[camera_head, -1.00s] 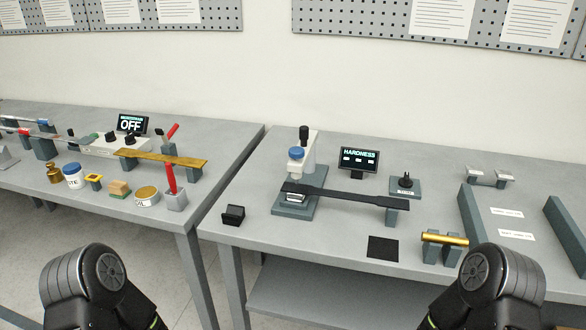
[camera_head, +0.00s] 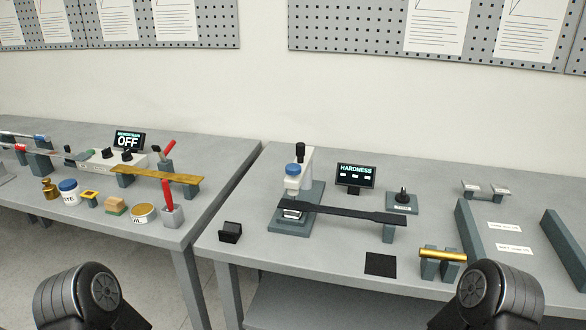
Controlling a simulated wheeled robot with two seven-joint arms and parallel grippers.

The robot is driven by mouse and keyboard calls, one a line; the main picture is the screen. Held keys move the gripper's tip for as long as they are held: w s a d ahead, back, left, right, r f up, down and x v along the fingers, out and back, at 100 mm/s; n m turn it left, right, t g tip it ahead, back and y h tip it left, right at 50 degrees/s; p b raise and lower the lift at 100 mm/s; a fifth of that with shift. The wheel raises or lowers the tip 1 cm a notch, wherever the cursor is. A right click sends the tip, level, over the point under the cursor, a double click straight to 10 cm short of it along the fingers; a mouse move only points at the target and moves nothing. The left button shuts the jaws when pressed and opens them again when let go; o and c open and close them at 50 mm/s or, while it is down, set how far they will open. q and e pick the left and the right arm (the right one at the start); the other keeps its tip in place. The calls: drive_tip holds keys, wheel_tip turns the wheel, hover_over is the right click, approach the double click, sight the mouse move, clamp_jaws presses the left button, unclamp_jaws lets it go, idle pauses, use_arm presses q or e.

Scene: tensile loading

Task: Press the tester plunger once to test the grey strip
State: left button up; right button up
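The hardness tester (camera_head: 308,172) stands on the right table, with a blue cap (camera_head: 292,170) on its head and a black knob (camera_head: 300,150) on top. A dark grey strip (camera_head: 345,213) lies level across it. Its left end is on the tester's anvil, under the head, and its right end rests on a grey support block (camera_head: 388,233). The display (camera_head: 356,175) beside the tester reads HARDNESS, with small blocks below that I cannot read. Only my dark arm links show at the bottom left and bottom right. Both grippers are out of view.
A black-knobbed device (camera_head: 402,198), a black square pad (camera_head: 381,264), a brass cylinder on blocks (camera_head: 443,254) and a small black block (camera_head: 230,232) stand around the tester. The left table (camera_head: 225,152) holds jars and a microstrain box. A gap separates the tables.

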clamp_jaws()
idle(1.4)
